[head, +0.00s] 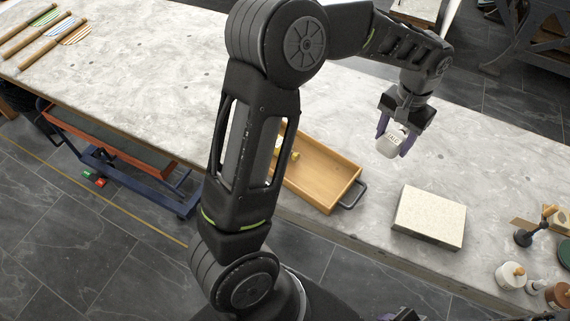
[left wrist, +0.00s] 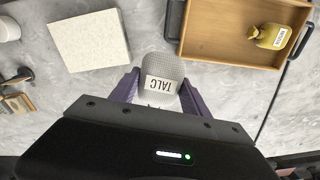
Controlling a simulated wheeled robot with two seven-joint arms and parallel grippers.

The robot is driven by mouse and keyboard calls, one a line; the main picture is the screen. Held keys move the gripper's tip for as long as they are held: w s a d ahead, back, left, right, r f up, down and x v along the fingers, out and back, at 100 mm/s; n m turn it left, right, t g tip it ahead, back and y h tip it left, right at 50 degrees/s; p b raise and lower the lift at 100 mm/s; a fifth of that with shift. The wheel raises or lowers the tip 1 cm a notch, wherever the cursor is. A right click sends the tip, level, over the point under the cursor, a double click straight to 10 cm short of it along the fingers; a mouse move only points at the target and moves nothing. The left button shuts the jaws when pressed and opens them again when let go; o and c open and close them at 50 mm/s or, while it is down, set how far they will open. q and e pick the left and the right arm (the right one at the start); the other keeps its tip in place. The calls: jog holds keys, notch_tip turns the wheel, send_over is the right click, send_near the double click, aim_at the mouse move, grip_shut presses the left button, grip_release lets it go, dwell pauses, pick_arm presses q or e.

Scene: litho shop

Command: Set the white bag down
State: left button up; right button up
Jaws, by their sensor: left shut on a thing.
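The white bag (head: 391,146) is a small rounded bag with a label reading TALC. My left gripper (head: 396,135) is shut on it, with a purple finger on each side, over the table's far right part. In the left wrist view the bag (left wrist: 162,78) sits between the purple fingers (left wrist: 160,92), its label facing the camera. I cannot tell whether its underside touches the table.
A wooden tray (head: 331,200) with a dark handle holds a yellow bag (left wrist: 272,37). A pale stone block (head: 430,214) lies to its right. Small jars (head: 511,275) stand at the right edge. Bare table (head: 480,150) lies right of the gripper.

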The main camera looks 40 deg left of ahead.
pick_arm(q)
jog(key=s+a+f+b, duration=0.3)
jog(key=s+a+b, duration=0.1)
jog(key=a, duration=0.2)
jog(key=n+b, duration=0.1)
jog(key=b, duration=0.2)
send_over(320, 180)
notch_tip(320, 180, down, 2)
jog(key=shift+f, duration=0.1)
notch_tip(320, 180, down, 6)
jog(key=shift+f+p, duration=0.1)
jog(key=shift+p, duration=0.2)
jog(key=shift+f, duration=0.1)
